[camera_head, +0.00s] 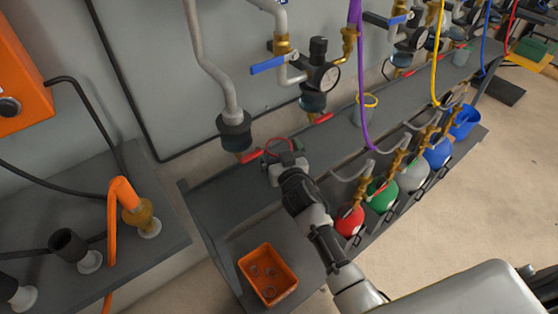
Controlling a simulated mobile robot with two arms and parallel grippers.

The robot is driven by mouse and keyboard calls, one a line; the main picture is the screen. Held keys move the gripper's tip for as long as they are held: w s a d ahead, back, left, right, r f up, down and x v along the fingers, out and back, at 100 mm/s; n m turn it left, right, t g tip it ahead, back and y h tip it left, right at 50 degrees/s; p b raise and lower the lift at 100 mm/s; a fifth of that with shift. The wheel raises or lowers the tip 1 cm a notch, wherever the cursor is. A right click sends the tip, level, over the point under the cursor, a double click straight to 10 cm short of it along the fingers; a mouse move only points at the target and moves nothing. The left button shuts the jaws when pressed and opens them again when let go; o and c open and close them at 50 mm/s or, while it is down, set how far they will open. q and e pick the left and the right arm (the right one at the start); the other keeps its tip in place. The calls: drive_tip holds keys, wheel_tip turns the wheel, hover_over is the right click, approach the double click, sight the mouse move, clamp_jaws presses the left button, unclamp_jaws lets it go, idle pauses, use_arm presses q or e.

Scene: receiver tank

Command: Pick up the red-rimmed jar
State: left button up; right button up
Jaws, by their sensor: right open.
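The red-rimmed jar (279,146) stands on the dark grey bench, left of the picture's middle. Its red rim shows as a ring; much of its body is hidden by my gripper. My right gripper (282,160) is open right at the jar, on its near side. Whether the fingers are around the jar or touching it cannot be told. My left gripper is not in view.
A yellow-rimmed jar (366,112) stands farther right on the bench (230,196). Pipes with a gauge (324,76) hang above. Red, green, white and blue round vessels line the front. An orange bin (267,275) sits at lower left.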

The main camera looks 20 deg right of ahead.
drive_tip(key=c, duration=1)
drive_tip(key=shift+r, duration=0.1)
